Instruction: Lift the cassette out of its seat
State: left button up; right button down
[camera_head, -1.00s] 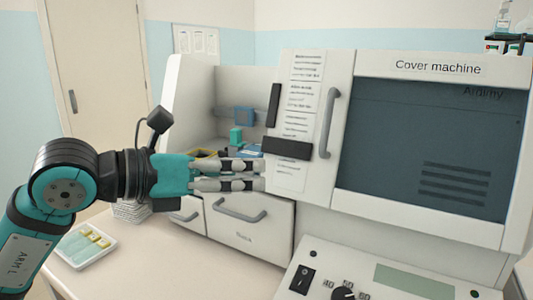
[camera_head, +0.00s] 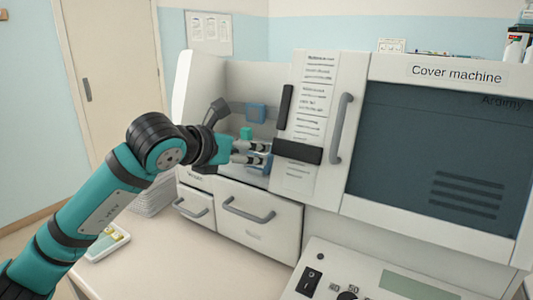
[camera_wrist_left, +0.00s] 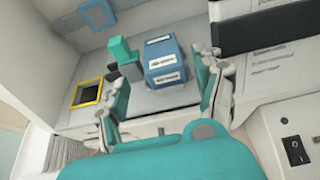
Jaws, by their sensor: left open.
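A blue box with white labels (camera_wrist_left: 166,64), which looks like the cassette, sits inside the open bay of the machine; it partly shows in the head view (camera_head: 258,162), largely behind my fingers. My left gripper (camera_head: 268,153) reaches into the bay. In the left wrist view my left gripper (camera_wrist_left: 163,72) is open, with one finger on each side of the blue box's direction. The fingers appear empty; I cannot tell how far they are from the box. My right gripper is not in view.
A teal block (camera_wrist_left: 124,52) stands left of the blue box, close to one finger. A yellow-framed dark opening (camera_wrist_left: 87,93) lies further left. The hinged panel with a black handle (camera_head: 297,151) bounds the bay on the right. A white tray (camera_head: 104,243) lies on the counter.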

aim_at(259, 153)
pick_arm(q)
jog(key=shift+w+d+f, duration=0.1)
jog(key=shift+w+d, duration=0.05)
jog(key=p+x, duration=0.2)
jog(key=x, duration=0.2)
jog(key=shift+d+f, duration=0.15)
jog(key=shift+f, duration=0.15)
jog(key=shift+w+d+f, duration=0.15)
jog(key=shift+w+f, duration=0.05)
jog(key=shift+f, duration=0.05)
jog(key=c, duration=1)
jog(key=shift+r, duration=0.15)
jog(key=shift+c, duration=0.5)
